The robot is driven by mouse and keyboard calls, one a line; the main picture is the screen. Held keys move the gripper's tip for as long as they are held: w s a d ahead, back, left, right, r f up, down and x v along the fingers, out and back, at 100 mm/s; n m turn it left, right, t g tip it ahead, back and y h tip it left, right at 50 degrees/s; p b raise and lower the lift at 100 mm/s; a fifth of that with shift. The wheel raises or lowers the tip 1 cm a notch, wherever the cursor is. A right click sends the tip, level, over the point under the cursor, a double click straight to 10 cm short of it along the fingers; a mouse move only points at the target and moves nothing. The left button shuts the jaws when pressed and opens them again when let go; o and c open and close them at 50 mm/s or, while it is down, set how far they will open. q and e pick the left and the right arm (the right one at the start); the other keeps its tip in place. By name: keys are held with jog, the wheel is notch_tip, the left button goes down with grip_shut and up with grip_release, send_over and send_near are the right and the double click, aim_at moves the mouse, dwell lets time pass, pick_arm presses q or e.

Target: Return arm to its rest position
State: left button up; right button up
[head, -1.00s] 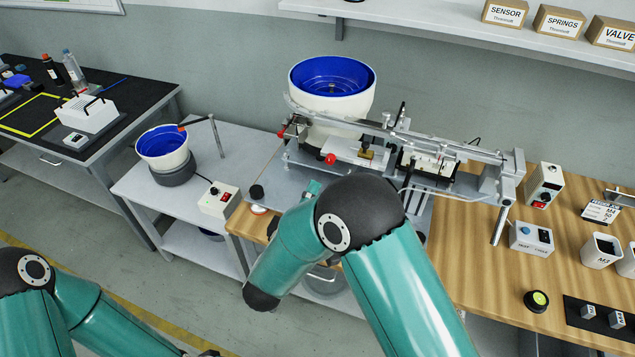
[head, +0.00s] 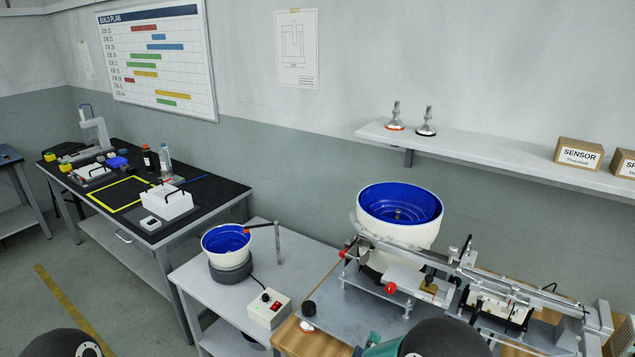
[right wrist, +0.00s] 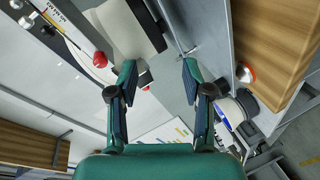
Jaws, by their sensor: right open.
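My right gripper (right wrist: 158,82) shows in the right wrist view with its two teal and dark fingers spread apart. Nothing is held between them. In the head view only the dark joint and a bit of teal of my right arm (head: 447,338) show at the bottom edge, in front of the gantry station. A dark joint of my left arm (head: 62,343) shows at the bottom left; my left gripper is out of view. The gantry screwdriver (head: 470,270) stands with its rail on the wooden bench, beside a large white feeder bowl with blue inside (head: 400,218).
A small blue-lined bowl (head: 227,243) and a control box (head: 268,308) stand on the grey side table. A black-topped bench (head: 110,200) is at the left. A wall shelf (head: 470,148) holds cartons. In the wrist view, a red knob (right wrist: 99,59) is near the left finger.

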jog(key=s+d+f+m+g+y, duration=0.2)
jog(key=s+f+m+g+y, duration=0.35)
jog(key=f, duration=0.95)
jog(key=s+f+m+g+y, duration=0.2)
jog(key=s+g, duration=0.2)
jog(key=s, duration=0.6)
jog(key=s+f+m+g+y, duration=0.2)
jog(key=s+f+g, duration=0.1)
jog(key=s, duration=0.7)
jog(key=shift+s+a+g+y, duration=0.2)
jog(key=shift+a+g+y, duration=0.1)
jog(key=shift+g+y, duration=0.05)
